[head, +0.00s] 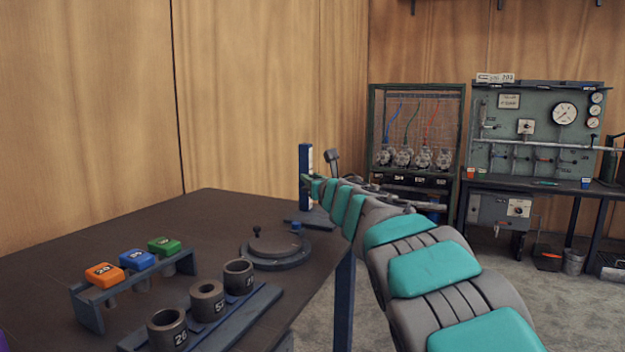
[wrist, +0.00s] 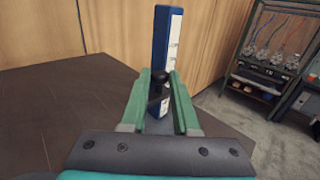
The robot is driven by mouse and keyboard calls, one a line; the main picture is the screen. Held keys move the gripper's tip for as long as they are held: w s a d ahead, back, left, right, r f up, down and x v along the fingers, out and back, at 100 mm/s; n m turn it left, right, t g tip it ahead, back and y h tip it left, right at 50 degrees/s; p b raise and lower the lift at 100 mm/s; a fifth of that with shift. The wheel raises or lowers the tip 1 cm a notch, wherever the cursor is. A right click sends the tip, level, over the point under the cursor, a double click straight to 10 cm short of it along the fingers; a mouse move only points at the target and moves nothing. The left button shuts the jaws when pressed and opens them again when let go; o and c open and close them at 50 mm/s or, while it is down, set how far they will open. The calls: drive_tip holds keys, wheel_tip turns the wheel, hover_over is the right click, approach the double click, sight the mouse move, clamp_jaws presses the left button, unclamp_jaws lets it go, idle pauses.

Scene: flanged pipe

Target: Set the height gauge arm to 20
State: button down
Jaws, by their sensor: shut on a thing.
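The height gauge is a blue upright column (head: 305,160) with a pale scale strip, standing on a dark base (head: 312,220) at the table's far right corner. In the wrist view the column (wrist: 160,42) rises just beyond my green fingers. My gripper (wrist: 159,80) is shut on a small black knob (wrist: 157,78) in front of the column, which I take to be the gauge arm's knob. The head view shows my gripper (head: 309,184) against the column. The gauge arm itself is mostly hidden by my fingers. The scale numbers are too small to read.
A round flange (head: 276,249) with a black knob lies on the dark table (head: 150,235). A rack (head: 90,310) holds orange, blue and green tagged plugs. Numbered grey sleeves (head: 207,300) stand on a rail in front. A gauge bench (head: 538,130) is at the back right.

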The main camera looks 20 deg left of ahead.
sight(313, 219)
drive_tip(key=shift+d+f+b, duration=0.15)
drive_tip(key=shift+f+b, duration=0.1)
drive_tip(key=shift+b, duration=0.55)
drive_tip(key=shift+f+b, duration=0.2)
drive_tip(key=shift+b, duration=0.1)
wheel_tip(313, 219, down, 2)
drive_tip(key=shift+w+f+b, duration=0.1)
drive_tip(key=shift+b, duration=0.7)
drive_tip(key=shift+f, duration=0.75)
drive_tip(key=c, duration=0.7)
unclamp_jaws()
drive_tip(key=shift+o, duration=0.2)
drive_tip(key=shift+b, duration=0.3)
